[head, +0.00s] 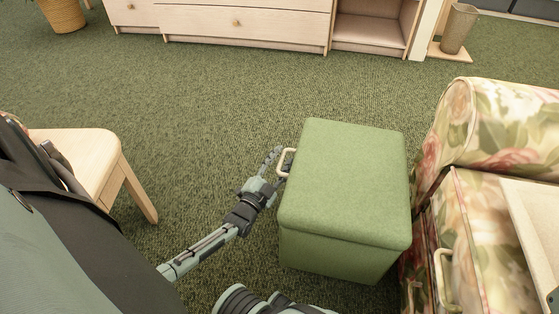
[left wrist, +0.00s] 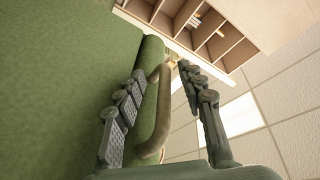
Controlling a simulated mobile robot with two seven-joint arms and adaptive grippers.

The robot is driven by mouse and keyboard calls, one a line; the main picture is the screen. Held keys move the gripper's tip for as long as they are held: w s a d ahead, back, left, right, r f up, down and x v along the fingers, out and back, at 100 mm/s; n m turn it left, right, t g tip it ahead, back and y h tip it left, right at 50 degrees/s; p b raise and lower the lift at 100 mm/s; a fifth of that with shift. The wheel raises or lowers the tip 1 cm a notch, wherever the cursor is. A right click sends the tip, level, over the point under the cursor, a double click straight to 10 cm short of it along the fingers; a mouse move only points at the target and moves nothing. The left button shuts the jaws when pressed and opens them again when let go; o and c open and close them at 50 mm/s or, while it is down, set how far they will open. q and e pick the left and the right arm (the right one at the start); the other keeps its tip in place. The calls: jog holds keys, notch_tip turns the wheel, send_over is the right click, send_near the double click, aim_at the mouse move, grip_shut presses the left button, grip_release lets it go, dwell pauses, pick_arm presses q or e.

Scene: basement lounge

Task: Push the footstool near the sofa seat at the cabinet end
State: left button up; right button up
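The green footstool (head: 345,180) stands upright on the carpet, its right side close beside the floral sofa (head: 475,230). A pale loop handle (head: 286,160) sticks out from its left side. My left gripper (head: 277,160) is at this handle. In the left wrist view the handle (left wrist: 155,115) runs between the spread fingers of my left gripper (left wrist: 168,85), nearer the left finger. A clear gap shows on its right, so the gripper is open around it. The footstool's green side (left wrist: 60,90) fills the left of that view. My right gripper is not in view.
A pale wooden cabinet (head: 245,22) with drawers and open shelves stands at the back. A wooden chair (head: 85,155) is at the left. A bin (head: 458,28) and a plant basket (head: 62,14) stand farther back. Carpet between footstool and cabinet is clear.

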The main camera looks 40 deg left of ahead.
pick_arm(q)
jog(key=s+f, duration=0.1)
jog(key=s, duration=0.7)
jog(key=shift+d, duration=0.25)
jog(key=shift+s+r, duration=0.1)
